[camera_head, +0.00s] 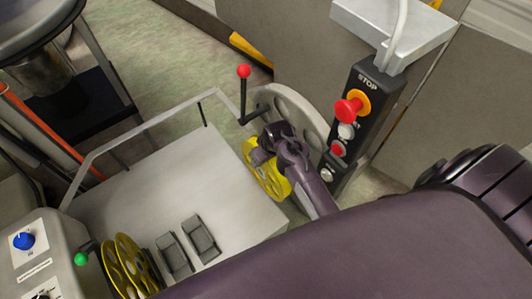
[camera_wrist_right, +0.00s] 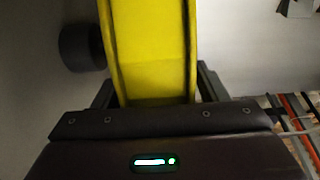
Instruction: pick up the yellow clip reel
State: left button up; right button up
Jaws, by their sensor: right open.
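A yellow clip reel (camera_head: 270,183) stands at the right edge of the grey machine table in the head view, partly covered by my right gripper (camera_head: 262,153). The right wrist view shows the reel's yellow rim (camera_wrist_right: 152,50) upright between the two fingers of my right gripper (camera_wrist_right: 155,88). The fingers are open, one on each side of the rim; I cannot tell whether either touches it. A second yellow reel (camera_head: 124,262) is at the lower left of the table in the head view. My left gripper is not in view.
A red-knobbed lever (camera_head: 244,72) and a grey wheel (camera_head: 303,112) stand close behind my right gripper. A black control box with a red stop button (camera_head: 348,110) is to its right. A grey rail (camera_head: 140,125) borders the table (camera_head: 150,190).

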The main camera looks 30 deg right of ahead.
jog(key=shift+r, duration=0.1)
grip_shut()
dwell(0.3)
